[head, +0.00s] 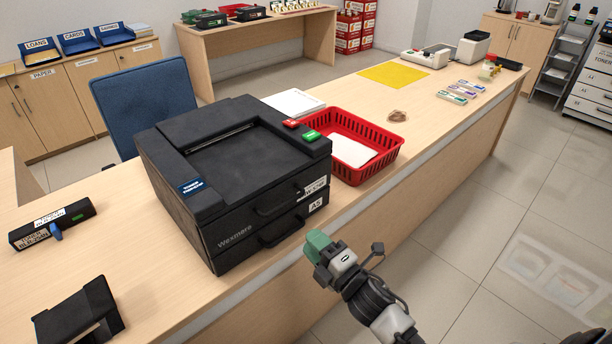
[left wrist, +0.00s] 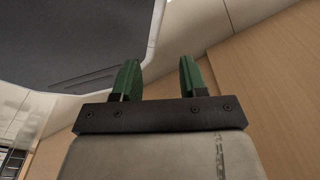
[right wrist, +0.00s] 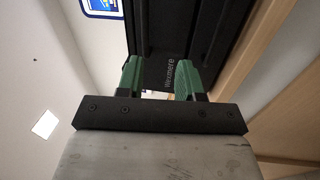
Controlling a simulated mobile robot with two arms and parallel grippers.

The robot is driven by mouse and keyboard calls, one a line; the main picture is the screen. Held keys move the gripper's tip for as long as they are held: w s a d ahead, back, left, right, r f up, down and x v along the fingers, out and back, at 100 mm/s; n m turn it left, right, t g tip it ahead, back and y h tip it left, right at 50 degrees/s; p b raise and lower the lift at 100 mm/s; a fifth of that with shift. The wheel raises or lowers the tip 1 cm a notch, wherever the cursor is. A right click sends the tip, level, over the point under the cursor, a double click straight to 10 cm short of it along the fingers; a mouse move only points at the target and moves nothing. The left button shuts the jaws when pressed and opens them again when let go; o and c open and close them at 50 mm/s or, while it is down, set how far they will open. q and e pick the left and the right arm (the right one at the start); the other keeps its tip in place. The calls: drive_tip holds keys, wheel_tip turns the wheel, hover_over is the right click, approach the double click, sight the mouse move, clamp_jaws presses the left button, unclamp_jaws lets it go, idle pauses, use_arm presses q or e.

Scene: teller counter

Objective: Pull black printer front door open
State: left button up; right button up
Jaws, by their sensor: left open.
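The black printer (head: 235,165) stands on the counter with its front toward me. Its front door (head: 240,215) looks closed and has a dark bar handle (head: 277,205); a second handle shows lower down on the drawer. My right gripper (head: 318,245) is in front of the printer, past the counter's front edge and apart from the handles. In the right wrist view the right gripper's green fingers (right wrist: 160,80) are spread, with the printer front (right wrist: 172,45) beyond them. My left gripper (left wrist: 160,78) shows only in the left wrist view, open and empty. The printer is not seen there.
A red basket (head: 385,150) with paper stands right of the printer. A black toner cartridge (head: 52,228) and a black holder (head: 80,315) lie to its left. A blue chair (head: 145,100) is behind. The floor in front of the counter (head: 440,240) is clear.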

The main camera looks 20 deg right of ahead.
sight(283, 204)
drive_tip(key=shift+n+y, duration=0.3)
drive_tip(key=shift+n, duration=0.1)
drive_tip(key=x, duration=0.3)
drive_tip(key=r+p+x, duration=0.1)
drive_tip(key=x, duration=0.3)
drive_tip(key=r+x, duration=0.1)
drive_tip(key=x, duration=0.3)
drive_tip(key=shift+d+p, duration=0.15)
drive_tip(key=shift+p, duration=0.15)
use_arm(q)
drive_tip(key=shift+s+a+r, duration=0.1)
drive_tip(key=shift+r, duration=0.6)
drive_tip(key=shift+s, duration=0.3)
use_arm(e)
clamp_jaws()
